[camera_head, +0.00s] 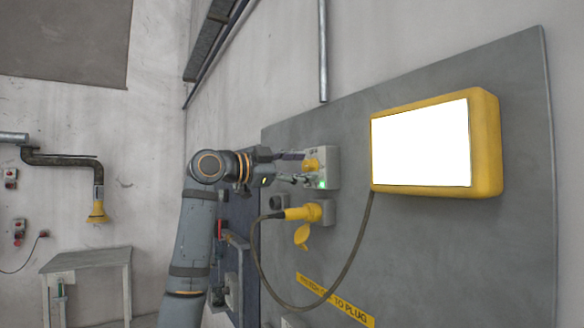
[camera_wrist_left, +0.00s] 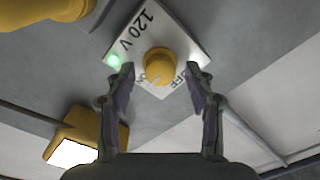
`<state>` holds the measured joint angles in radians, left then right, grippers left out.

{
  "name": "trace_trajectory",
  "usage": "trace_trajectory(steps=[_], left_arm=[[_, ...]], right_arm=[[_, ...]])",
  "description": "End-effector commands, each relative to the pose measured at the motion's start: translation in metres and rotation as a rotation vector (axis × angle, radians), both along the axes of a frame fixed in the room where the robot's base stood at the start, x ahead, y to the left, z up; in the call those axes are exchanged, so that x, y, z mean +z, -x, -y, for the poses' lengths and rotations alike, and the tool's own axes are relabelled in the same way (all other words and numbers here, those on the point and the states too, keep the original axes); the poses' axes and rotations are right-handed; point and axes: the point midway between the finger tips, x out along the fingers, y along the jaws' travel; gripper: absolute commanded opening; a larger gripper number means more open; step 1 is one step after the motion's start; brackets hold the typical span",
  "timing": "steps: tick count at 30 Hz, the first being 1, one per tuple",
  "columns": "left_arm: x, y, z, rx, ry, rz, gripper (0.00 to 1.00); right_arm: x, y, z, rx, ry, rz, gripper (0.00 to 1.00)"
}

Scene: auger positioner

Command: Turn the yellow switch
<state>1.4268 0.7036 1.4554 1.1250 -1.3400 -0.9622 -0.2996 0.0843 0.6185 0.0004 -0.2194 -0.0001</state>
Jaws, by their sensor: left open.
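The yellow switch (camera_head: 312,165) is a round knob on a light grey box (camera_head: 331,166) on the grey wall panel. In the left wrist view the switch (camera_wrist_left: 159,66) sits on a plate with "ON", "OFF" and "120 V" lettering, with a lit green lamp (camera_wrist_left: 113,60) beside it. My left gripper (camera_head: 297,167) is in front of the box. In the wrist view its open fingers (camera_wrist_left: 160,84) are on either side of the switch, with a visible gap to it on both sides. How far the fingertips are from the plate is unclear. My right gripper is not in view.
A yellow plug (camera_head: 302,213) is in a socket just below the box, and its cable (camera_head: 349,262) loops across the panel (camera_head: 420,250). A yellow-framed screen (camera_head: 484,145) is to the right. A grey table (camera_head: 88,260) stands at the far left.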

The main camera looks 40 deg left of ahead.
Motion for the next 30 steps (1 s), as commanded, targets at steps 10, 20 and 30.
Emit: trace_trajectory(steps=[10, 20, 30], left_arm=[[-0.004, 0.07, -0.031, 0.01, -0.006, -0.002, 0.54], [-0.005, 0.106, -0.044, 0.004, -0.002, 0.0, 0.54], [-0.005, 0.109, -0.045, 0.001, -0.001, 0.0, 0.54]], right_arm=[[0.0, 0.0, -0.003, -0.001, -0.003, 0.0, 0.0], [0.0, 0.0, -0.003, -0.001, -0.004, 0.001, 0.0], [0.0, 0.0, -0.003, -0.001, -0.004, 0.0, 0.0]])
